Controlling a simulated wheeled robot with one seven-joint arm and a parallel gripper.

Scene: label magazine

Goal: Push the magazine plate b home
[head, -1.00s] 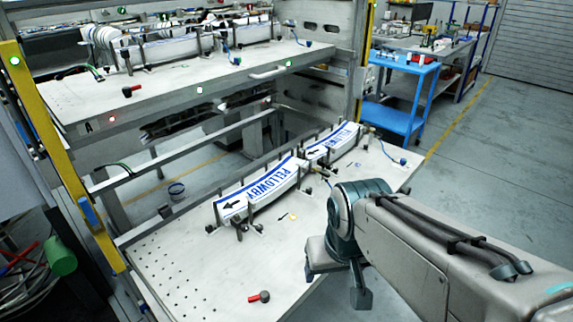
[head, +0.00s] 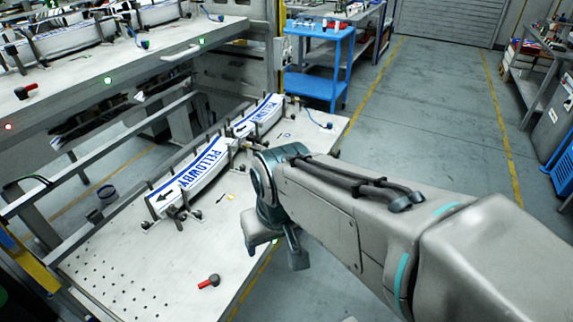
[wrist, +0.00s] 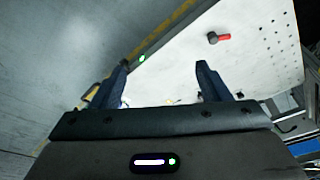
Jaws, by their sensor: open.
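The lower magazine plate (head: 130,235) is a pale, pulled-out shelf with rows of holes at its near left. I take it to be plate b, though its letter is not visible. It carries printed label stacks (head: 205,165) between dark posts. In the head view my gripper (head: 278,250) is by the plate's right-hand front edge, pointing down. In the wrist view my gripper (wrist: 162,68) is open, with nothing between its fingers. The plate (wrist: 180,72) lies beyond the fingers, with a green light (wrist: 142,57) at its edge. Contact cannot be told.
A red-handled knob (head: 208,281) lies on the plate's near part. The upper plate (head: 130,65) holds more label stacks. A blue cart (head: 320,65) stands behind the plate's far end. Grey floor (head: 430,130) is open to the right.

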